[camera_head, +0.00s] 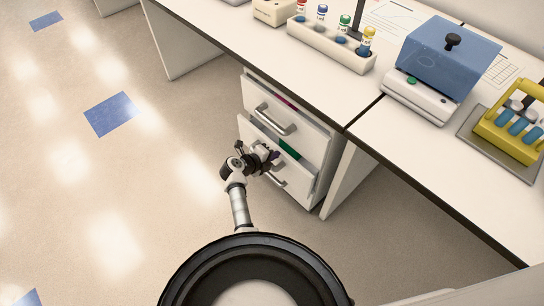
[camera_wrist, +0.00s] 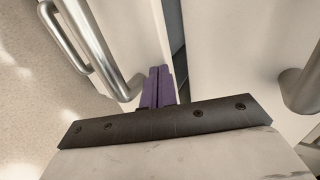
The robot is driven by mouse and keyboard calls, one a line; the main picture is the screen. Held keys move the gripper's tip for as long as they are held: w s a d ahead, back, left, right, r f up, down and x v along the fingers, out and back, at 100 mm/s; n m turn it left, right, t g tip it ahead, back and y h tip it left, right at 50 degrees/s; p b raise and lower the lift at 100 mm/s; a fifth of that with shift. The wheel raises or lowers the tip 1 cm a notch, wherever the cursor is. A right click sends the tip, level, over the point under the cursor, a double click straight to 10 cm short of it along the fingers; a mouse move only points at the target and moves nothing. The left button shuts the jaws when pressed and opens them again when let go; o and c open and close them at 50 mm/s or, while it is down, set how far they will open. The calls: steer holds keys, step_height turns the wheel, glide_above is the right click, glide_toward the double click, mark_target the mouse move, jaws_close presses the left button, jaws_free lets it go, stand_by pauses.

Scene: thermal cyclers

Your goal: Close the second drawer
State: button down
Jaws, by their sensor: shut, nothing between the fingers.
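A white drawer cabinet (camera_head: 318,186) stands under the desk. Its second drawer (camera_head: 303,174) is partly out, with something green showing inside behind its front. The drawer's metal handle (camera_head: 277,180) is partly hidden by my arm. The upper drawer (camera_head: 288,122) has its own metal handle and also looks slightly out, with a dark reddish strip at its top. My gripper (camera_head: 274,156) is at the second drawer's front, near its top edge. In the wrist view the purple fingers (camera_wrist: 158,88) are together and empty, beside a white front; I cannot tell whether they touch it.
The desk top (camera_head: 215,27) above the cabinet carries a rack of coloured-cap tubes (camera_head: 331,46), a blue-lidded cycler (camera_head: 445,58) and a yellow tube rack (camera_head: 512,130). A desk side panel (camera_head: 346,182) stands right of the cabinet. The floor (camera_head: 120,190) to the left is clear.

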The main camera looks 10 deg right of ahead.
mark_target(281, 151)
steer(key=shift+d, duration=0.1)
steer(key=w+d, duration=0.2)
steer(key=d, duration=0.1)
steer(key=shift+w+d, duration=0.1)
steer(key=shift+w+d+r, duration=0.15)
steer(key=shift+w+d, duration=0.1)
steer(key=shift+d, duration=0.1)
steer(key=shift+p, duration=0.3)
